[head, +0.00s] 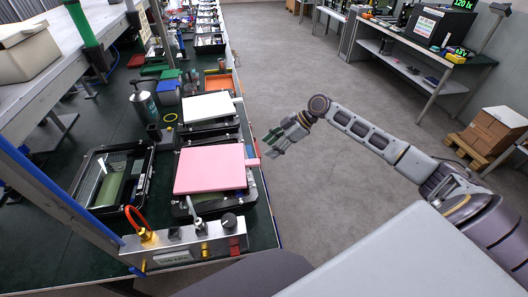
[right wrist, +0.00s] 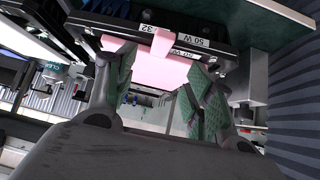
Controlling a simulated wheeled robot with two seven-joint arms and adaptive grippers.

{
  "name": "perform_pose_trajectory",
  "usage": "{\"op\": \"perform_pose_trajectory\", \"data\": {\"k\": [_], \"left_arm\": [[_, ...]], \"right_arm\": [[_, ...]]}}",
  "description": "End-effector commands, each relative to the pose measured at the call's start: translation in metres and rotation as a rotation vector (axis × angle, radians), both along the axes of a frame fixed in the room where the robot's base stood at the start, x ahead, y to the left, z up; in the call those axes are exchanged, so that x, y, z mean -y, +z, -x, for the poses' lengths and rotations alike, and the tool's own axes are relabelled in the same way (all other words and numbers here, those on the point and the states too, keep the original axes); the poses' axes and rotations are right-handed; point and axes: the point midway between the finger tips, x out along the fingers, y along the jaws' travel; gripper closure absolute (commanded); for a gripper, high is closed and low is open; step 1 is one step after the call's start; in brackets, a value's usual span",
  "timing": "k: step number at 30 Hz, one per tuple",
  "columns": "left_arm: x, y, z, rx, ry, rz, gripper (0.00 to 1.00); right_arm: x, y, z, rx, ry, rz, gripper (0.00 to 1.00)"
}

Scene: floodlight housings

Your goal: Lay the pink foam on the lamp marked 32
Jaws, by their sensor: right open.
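The pink foam (head: 210,168) is a flat sheet with a small tab at its right edge. In the head view it lies roughly flat over a dark lamp housing (head: 181,208). My right gripper (head: 272,143) is open, beside the foam's right edge and apart from it in the head view. In the right wrist view the foam (right wrist: 160,70) shows beyond and between my open fingers (right wrist: 157,78), and no grip on it shows. A dark housing there (right wrist: 230,55) carries labels reading 32 and 50 W. My left gripper is not in view.
A white sheet (head: 208,106) lies on another housing behind. An open black housing (head: 78,183) stands at left, near a dark bottle (head: 143,102). A switch box (head: 190,244) stands at the bench's front. Clear floor (head: 300,60) lies to the right.

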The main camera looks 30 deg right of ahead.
Motion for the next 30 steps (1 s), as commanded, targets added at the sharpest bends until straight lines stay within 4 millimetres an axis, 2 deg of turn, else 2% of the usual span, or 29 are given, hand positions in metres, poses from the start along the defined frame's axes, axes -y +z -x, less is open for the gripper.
{"op": "perform_pose_trajectory", "data": {"k": [9,30], "left_arm": [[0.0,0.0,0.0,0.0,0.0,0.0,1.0],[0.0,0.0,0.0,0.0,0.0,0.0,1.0]], "right_arm": [[0.016,0.017,0.006,0.0,0.0,0.0,0.47],[0.017,0.018,0.006,-0.007,-0.008,-0.003,0.47]]}}
